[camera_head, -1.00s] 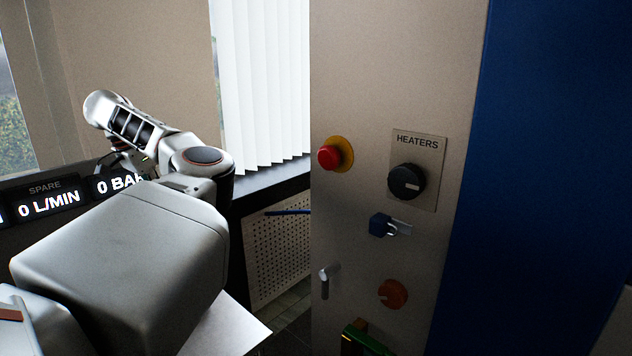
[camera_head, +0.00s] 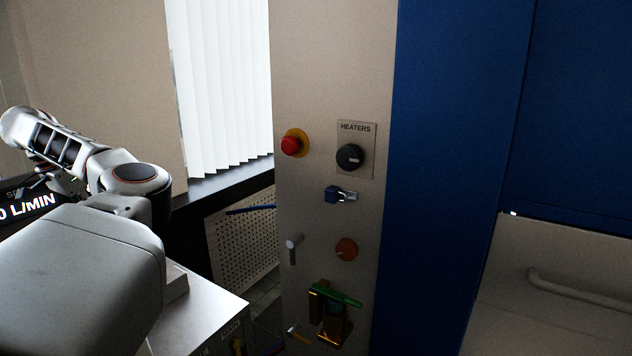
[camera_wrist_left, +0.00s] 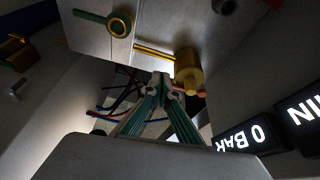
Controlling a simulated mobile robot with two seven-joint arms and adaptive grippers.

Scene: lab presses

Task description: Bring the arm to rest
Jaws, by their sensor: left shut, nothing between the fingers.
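My left arm comes in from the left in the head view, bent, with its white links in front of the window wall. My left gripper (camera_wrist_left: 163,80) shows in the wrist view with its green-grey fingers brought together at the tips. Nothing is between them. A brass cylinder on a rod (camera_wrist_left: 188,72) appears close beyond the fingertips; I cannot tell whether they touch it. In the head view the gripper is mostly hidden behind the arm links at the left edge. My right gripper is in neither view.
A digital readout (camera_wrist_left: 262,135) is near the gripper.

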